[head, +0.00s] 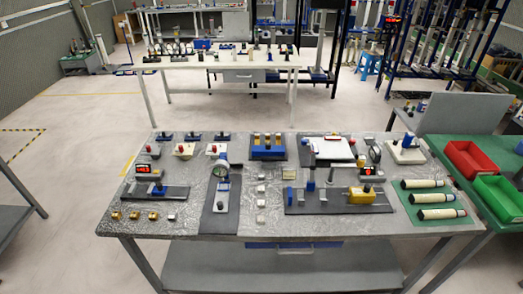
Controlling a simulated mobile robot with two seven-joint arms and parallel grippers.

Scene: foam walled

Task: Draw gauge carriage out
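Several gauge fixtures stand on the grey metal-topped table (275,228); which one holds the gauge carriage I cannot tell for certain. A blue carriage-like block (157,190) sits on a grey rail at the left. A second dial gauge (375,153) stands at the back right. Neither of my grippers is in view.
Brass blocks (135,215) lie at the front left, and clear blocks (261,203) at the middle. Black-and-white cylinders (436,198) lie on a green mat at the right. A red bin (470,160) and green bin (499,197) stand on a side table. The front edge is mostly clear.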

